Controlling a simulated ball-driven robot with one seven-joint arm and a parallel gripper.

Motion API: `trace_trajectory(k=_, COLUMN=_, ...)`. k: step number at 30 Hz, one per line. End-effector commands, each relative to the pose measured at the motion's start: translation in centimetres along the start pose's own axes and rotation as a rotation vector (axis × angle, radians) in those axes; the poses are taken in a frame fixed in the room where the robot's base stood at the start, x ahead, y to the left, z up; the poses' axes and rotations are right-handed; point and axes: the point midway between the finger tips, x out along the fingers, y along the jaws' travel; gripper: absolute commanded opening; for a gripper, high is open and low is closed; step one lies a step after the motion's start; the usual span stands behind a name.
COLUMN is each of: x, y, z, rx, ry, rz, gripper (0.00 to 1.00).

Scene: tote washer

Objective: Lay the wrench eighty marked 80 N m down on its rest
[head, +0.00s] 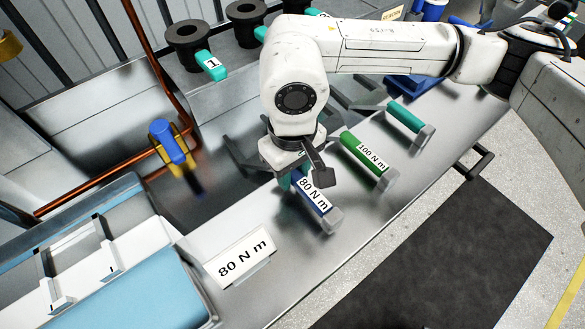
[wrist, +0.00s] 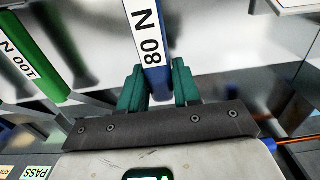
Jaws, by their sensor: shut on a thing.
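The wrench eighty (head: 313,201) has a blue handle with a white 80 N m label. My gripper (head: 292,178) is over the bench with its green fingers on this handle. In the wrist view, the two fingers (wrist: 158,88) stand on either side of the blue handle (wrist: 159,78). A pale grey block (head: 327,221) is at the handle's near end; I cannot tell whether the handle touches it or hangs just above it. My wrist hides the wrench's far end. A white sign marked 80 N m (head: 240,260) stands on the bench to the lower left.
A green wrench marked 100 N m (head: 364,154) lies close to the right, also in the wrist view (wrist: 30,50). A teal handle (head: 405,116) lies beyond it. A blue-topped part (head: 168,142) stands left by a copper pipe (head: 110,180). Bare bench lies left of the wrench.

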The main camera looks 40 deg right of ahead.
Motion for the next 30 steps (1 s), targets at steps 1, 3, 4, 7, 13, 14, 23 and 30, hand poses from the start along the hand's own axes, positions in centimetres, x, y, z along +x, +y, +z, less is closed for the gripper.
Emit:
trace_trajectory(k=1, x=0.3, y=0.0, z=0.0, rx=-0.001, ry=0.001, rz=0.0, gripper=0.0)
trace_trajectory(k=3, x=0.5, y=0.0, z=0.0, rx=-0.001, ry=0.0, rz=0.0, gripper=0.0)
trace_trajectory(k=4, x=0.6, y=0.0, z=0.0, rx=-0.001, ry=0.0, rz=0.0, gripper=0.0)
trace_trajectory(k=7, x=0.9, y=0.0, z=0.0, rx=-0.001, ry=0.0, rz=0.0, gripper=0.0)
trace_trajectory(k=13, x=1.5, y=0.0, z=0.0, rx=0.0, ry=0.001, rz=0.001, gripper=0.0)
trace_trajectory(k=14, x=1.6, y=0.0, z=0.0, rx=0.0, ry=0.001, rz=0.001, gripper=0.0)
trace_trajectory(k=23, x=1.7, y=0.0, z=0.0, rx=0.0, ry=0.0, rz=0.0, gripper=0.0)
trace_trajectory(k=30, x=1.7, y=0.0, z=0.0, rx=0.0, ry=0.0, rz=0.0, gripper=0.0)
